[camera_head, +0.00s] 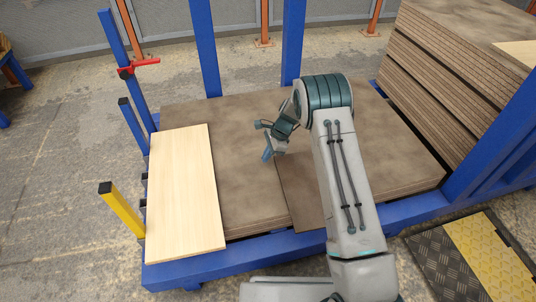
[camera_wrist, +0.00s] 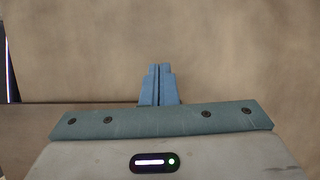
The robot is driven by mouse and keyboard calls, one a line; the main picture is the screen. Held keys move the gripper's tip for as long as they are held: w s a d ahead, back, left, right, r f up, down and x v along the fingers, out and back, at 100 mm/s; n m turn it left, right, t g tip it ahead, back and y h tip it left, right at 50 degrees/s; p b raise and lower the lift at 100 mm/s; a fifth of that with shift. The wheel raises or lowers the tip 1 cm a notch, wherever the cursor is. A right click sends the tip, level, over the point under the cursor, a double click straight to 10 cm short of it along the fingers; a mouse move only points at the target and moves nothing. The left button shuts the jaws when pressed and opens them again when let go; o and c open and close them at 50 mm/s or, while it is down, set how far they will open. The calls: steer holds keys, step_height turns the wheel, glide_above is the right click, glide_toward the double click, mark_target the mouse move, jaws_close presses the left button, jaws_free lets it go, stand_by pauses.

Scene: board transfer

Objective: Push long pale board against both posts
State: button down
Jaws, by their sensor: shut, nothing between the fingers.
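The long pale board (camera_head: 184,190) lies flat along the left side of a brown sheet stack. Its long left edge is close to a short blue post (camera_head: 134,126) with a black cap and a yellow post (camera_head: 122,210) with a black cap. I cannot tell if the board touches either. My gripper (camera_head: 266,156) is to the right of the board, apart from it, over the brown sheets. Its blue fingers (camera_wrist: 159,72) are shut and empty in the wrist view, with only brown sheet (camera_wrist: 240,55) ahead of them.
A taller blue upright (camera_head: 118,50) with a red clamp (camera_head: 138,68) stands at the back left. Two blue uprights (camera_head: 205,50) rise behind the stack. A higher brown stack (camera_head: 450,75) stands at right. A blue frame (camera_head: 215,264) runs along the front. Bare brown surface separates board and gripper.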

mark_target(213, 172)
steer(key=shift+b+x, duration=0.6)
steer(key=shift+x, duration=0.35)
steer(key=shift+s+a, duration=0.1)
steer(key=shift+a, duration=0.2)
steer(key=shift+s+a+p, duration=0.4)
steer(key=shift+s+a, duration=0.3)
steer(key=shift+a, duration=1.75)
steer(key=shift+s+a+p, duration=0.45)
steer(key=shift+s+a, duration=0.25)
steer(key=shift+a, duration=1.75)
steer(key=shift+s+a+p, duration=0.4)
steer(key=shift+s+a, duration=0.3)
steer(key=shift+a, duration=1.8)
steer(key=shift+s+a, duration=0.15)
steer(key=shift+a, duration=0.4)
steer(key=shift+s+a, duration=0.2)
steer(key=shift+a, duration=0.35)
steer(key=shift+a+r, duration=0.1)
steer(key=shift+a, duration=0.05)
steer(key=shift+w+d, duration=0.15)
steer(key=shift+d, duration=0.95)
steer(key=shift+w+d+r+p, duration=0.1)
steer(key=shift+w+d+p, duration=0.15)
steer(key=shift+p, duration=0.1)
step_height(213, 172, up, 7)
steer(key=p, duration=0.4)
steer(key=shift+p, duration=0.4)
